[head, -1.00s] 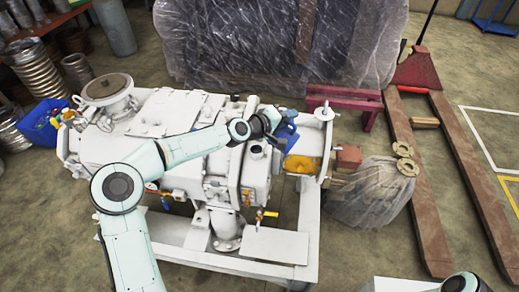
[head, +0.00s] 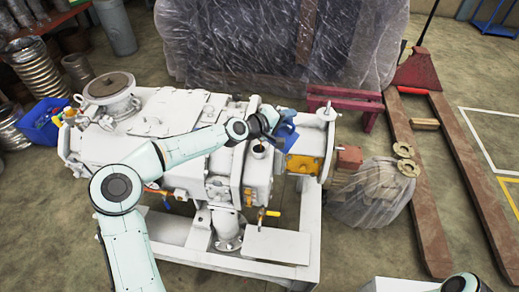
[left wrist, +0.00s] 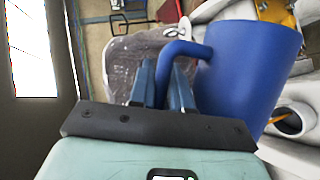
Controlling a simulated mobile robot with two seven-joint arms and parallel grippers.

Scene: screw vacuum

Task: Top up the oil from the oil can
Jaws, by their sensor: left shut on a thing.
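The blue oil can (head: 284,139) is held up at the right end of the white vacuum pump (head: 190,115). My left gripper (head: 274,122) is shut on the can's handle. In the left wrist view the blue can (left wrist: 248,65) fills the upper right, with its curved handle between the fingers (left wrist: 163,85). The pump's open round filler neck (head: 259,151) is just left of and below the can in the head view. It also shows in the left wrist view (left wrist: 292,122), beyond the can's lower edge. The can's inside is hidden. My right gripper is out of view.
A plastic-wrapped machine (head: 280,45) stands behind the pump. A bagged motor (head: 370,192) and a red pallet jack (head: 418,70) are at the right. A blue bin (head: 45,122) is at the left. Open floor shows in front of the shelf.

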